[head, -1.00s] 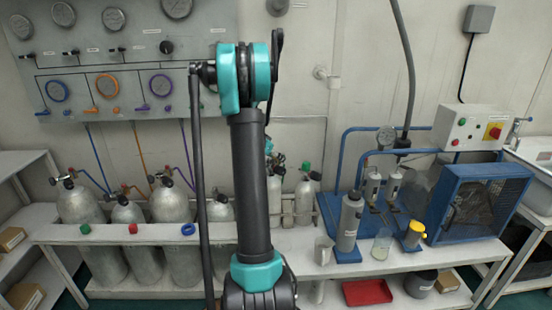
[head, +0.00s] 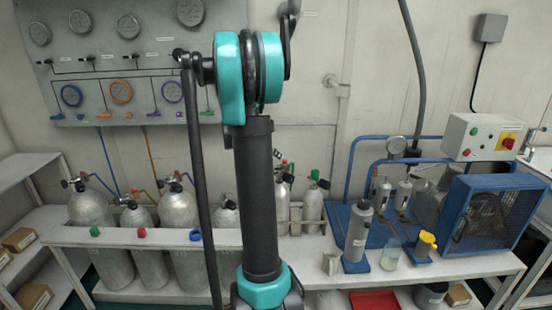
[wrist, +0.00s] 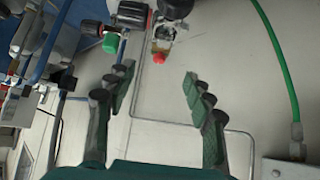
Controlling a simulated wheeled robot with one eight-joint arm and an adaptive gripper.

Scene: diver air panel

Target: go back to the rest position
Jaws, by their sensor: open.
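My gripper (wrist: 160,92) is open in the wrist view, with its dark green finger pads apart and nothing between them. A green knob (wrist: 109,43) and a valve with a red knob (wrist: 158,57) show above and beyond the fingertips. My gripper does not show clearly in the head view, where my upright arm fills the middle. The air panel (head: 125,95) with its gauges is on the wall at upper left. Part of it is hidden behind my arm.
Several grey cylinders (head: 90,207) stand in a white bench rack at left. A grey bottle (head: 357,235), a yellow-topped item (head: 426,243) and a blue-caged compressor (head: 487,215) stand at right. A red tray (head: 376,302) is below. A green hose (wrist: 281,60) hangs at the wrist view's right.

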